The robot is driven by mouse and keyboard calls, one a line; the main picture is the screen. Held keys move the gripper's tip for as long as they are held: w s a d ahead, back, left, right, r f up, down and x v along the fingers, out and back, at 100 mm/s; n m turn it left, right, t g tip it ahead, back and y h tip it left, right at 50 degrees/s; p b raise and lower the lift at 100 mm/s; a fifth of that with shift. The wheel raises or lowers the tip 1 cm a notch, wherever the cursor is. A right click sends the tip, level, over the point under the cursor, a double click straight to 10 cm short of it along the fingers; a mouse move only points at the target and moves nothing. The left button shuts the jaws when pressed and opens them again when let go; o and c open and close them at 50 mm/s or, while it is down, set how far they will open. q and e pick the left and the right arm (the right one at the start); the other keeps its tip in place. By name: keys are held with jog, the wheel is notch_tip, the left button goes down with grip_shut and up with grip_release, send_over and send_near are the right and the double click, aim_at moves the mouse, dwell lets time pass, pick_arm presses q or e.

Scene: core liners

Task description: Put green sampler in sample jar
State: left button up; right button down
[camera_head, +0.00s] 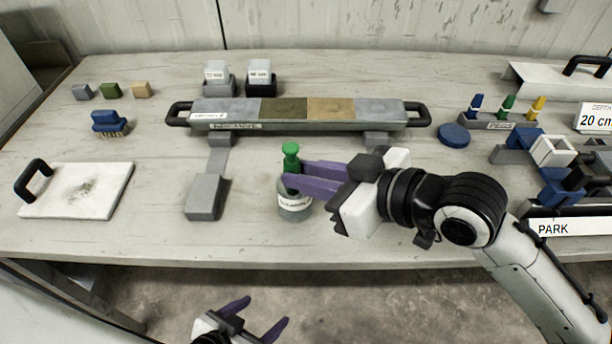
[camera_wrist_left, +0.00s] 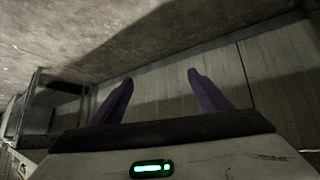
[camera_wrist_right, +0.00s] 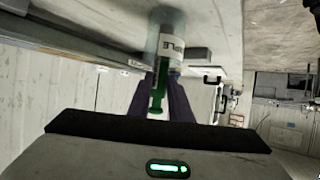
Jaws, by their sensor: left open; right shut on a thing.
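The green sampler (camera_head: 291,152) stands upright with its knob above the fingers of my right gripper (camera_head: 298,178). My right gripper is shut on it. The sample jar (camera_head: 294,209), clear with a white label, stands on the table directly below. The sampler's lower end appears to be at or inside the jar's mouth; the fingers partly hide this. In the right wrist view the sampler (camera_wrist_right: 157,98) lies between the fingers, in line with the labelled jar (camera_wrist_right: 166,38). My left gripper (camera_head: 262,318) is open and empty, in front of the table and below its edge.
A long liner tray (camera_head: 415,122) with coloured sections lies behind the jar. A grey block (camera_head: 204,197) stands left of the jar, and a white board (camera_head: 80,190) lies farther left. Blue, green and yellow pegs (camera_head: 507,106) stand at right. The table front beside the jar is clear.

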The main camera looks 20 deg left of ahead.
jog(key=shift+f, duration=0.45)
jog(key=c, duration=1.6)
grip_release()
jog(key=v, duration=1.2)
